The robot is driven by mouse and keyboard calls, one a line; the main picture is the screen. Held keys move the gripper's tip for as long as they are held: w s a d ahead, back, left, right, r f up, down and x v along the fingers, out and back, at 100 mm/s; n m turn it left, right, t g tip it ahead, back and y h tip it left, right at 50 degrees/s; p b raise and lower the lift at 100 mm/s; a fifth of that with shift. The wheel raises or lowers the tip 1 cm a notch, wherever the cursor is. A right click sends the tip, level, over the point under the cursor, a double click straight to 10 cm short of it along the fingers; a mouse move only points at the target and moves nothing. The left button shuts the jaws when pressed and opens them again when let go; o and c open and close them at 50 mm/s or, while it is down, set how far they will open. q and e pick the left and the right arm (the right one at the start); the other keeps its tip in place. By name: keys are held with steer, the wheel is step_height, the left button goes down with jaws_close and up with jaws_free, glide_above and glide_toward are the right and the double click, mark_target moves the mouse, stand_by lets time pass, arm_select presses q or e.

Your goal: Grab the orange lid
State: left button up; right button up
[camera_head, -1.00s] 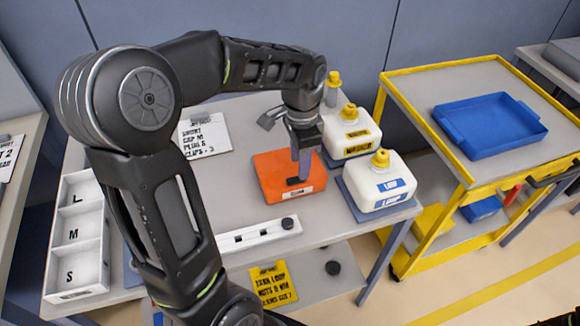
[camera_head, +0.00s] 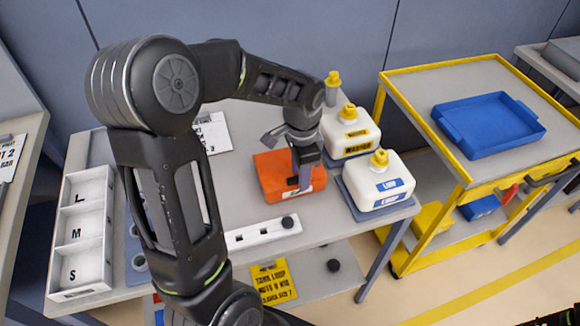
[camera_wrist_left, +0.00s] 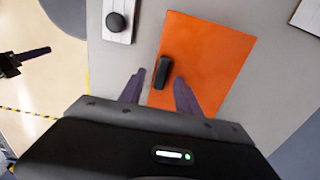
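My left gripper (camera_head: 303,186) is over the lid, pointing down. In the left wrist view the purple fingers of my left gripper (camera_wrist_left: 159,80) are apart, with the handle between their tips and no visible contact. Another dark gripper with a purple finger, my right gripper (camera_wrist_left: 28,58), shows at the left; its opening is unclear.
White jugs (camera_head: 380,188) with yellow caps stand right of the lid. A white strip (camera_head: 258,234) with a black knob lies in front. A white compartment tray (camera_head: 80,235) is at the left. A yellow cart (camera_head: 470,180) with a blue tray (camera_head: 488,124) stands right.

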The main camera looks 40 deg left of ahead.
arm_select(q)
jaws_close()
steer(key=shift+r, duration=0.1)
stand_by(0.6)
step_height(320, 180, up, 10)
steer(key=b, duration=0.1)
stand_by(0.3)
stand_by(0.5)
